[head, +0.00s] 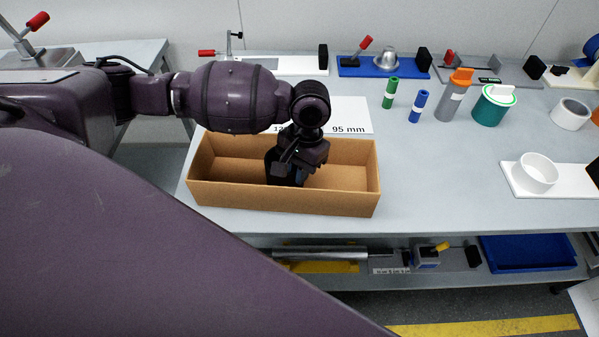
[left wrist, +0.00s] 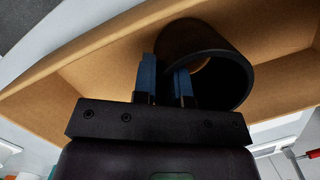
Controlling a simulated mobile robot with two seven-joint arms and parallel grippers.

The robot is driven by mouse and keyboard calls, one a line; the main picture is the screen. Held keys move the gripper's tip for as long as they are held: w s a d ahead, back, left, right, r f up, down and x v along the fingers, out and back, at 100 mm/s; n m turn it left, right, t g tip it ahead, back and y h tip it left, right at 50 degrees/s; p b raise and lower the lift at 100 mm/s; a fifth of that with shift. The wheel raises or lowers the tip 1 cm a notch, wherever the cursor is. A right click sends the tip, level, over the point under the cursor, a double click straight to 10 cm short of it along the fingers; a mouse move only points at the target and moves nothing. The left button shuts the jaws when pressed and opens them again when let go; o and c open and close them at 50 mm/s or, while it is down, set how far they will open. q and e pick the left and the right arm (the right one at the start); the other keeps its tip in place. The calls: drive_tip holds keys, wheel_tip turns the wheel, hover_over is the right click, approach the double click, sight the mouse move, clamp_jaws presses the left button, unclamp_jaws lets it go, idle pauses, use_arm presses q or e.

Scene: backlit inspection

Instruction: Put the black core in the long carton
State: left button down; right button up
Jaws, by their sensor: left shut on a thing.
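The long carton (head: 262,200) is an open brown cardboard box near the front edge of the table. My left gripper (head: 291,165) reaches down into it from above, a little right of its middle. In the left wrist view, its blue fingers (left wrist: 167,77) are shut on the wall of the black core (left wrist: 203,47), a hollow black ring. The carton's brown wall (left wrist: 110,50) shows behind the core there. In the head view the core is mostly hidden by the gripper and hard to tell from it. I cannot tell whether it touches the carton's floor. My right gripper is not in view.
A white label sheet (head: 350,115) lies behind the carton. Green (head: 390,93) and blue (head: 418,106) cylinders, a grey bottle (head: 455,98) and a teal jar (head: 494,105) stand to the right. A white ring (head: 537,172) stands on a white plate.

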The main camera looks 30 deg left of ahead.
use_arm(q)
drive_tip(key=shift+f, duration=0.4)
drive_tip(key=shift+r, duration=0.1)
drive_tip(key=c, duration=1.2)
unclamp_jaws()
drive_tip(key=shift+o, duration=0.2)
